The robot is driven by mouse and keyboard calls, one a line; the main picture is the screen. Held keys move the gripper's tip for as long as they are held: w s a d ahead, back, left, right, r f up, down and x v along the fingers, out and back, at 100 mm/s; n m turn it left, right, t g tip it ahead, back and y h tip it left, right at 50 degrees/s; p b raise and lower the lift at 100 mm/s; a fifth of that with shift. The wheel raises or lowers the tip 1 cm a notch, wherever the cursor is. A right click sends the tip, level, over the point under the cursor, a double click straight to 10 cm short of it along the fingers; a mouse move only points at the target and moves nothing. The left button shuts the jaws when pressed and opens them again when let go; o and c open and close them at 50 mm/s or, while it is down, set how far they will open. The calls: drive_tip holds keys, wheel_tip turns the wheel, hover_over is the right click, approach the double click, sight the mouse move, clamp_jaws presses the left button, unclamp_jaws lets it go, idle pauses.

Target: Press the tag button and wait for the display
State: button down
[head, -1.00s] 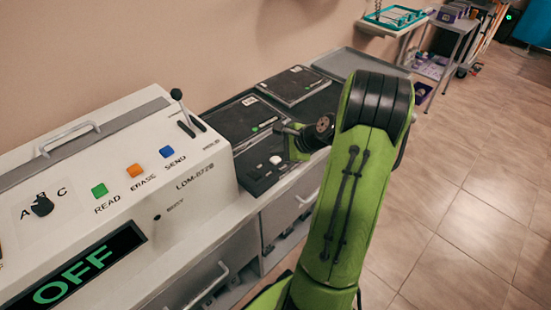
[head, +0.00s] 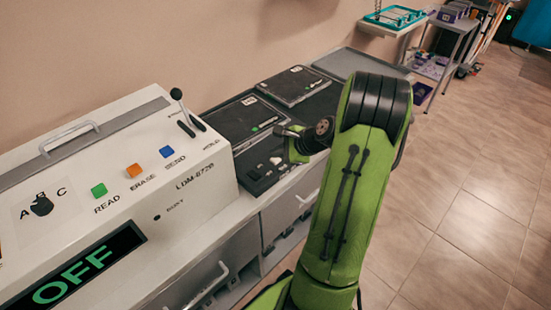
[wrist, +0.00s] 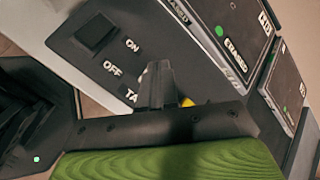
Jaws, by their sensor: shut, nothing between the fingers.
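My gripper (wrist: 158,82) is shut and empty over the dark control panel (wrist: 72,48). In the head view my gripper (head: 281,131) is just above the panel's far end. The wrist view shows a black rocker switch (wrist: 95,32) beside ON and OFF markings. A label starting "TA" (wrist: 129,93) is partly covered by the fingers. A small yellow patch (wrist: 187,102) shows just right of the fingers; whether it is the tag button, and whether it is touched, I cannot tell. The display (head: 75,275) on the white machine reads OFF in green.
The white machine (head: 205,180) carries green READ, orange ERASE and blue SEND buttons, a selector knob (head: 42,205) and a lever (head: 178,100). Dark cassettes (head: 240,115) and (head: 293,85) lie behind the panel. A grey tray (head: 350,65) lies beyond. Open floor is on the right.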

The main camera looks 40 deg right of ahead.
sight(278, 160)
drive_tip(key=shift+f, duration=0.55)
drive_tip(key=shift+r, duration=0.15)
idle(0.5)
drive_tip(key=shift+r+p, duration=0.85)
wheel_tip(278, 160, up, 5)
drive_tip(key=p, duration=0.5)
drive_tip(key=shift+r, duration=0.1)
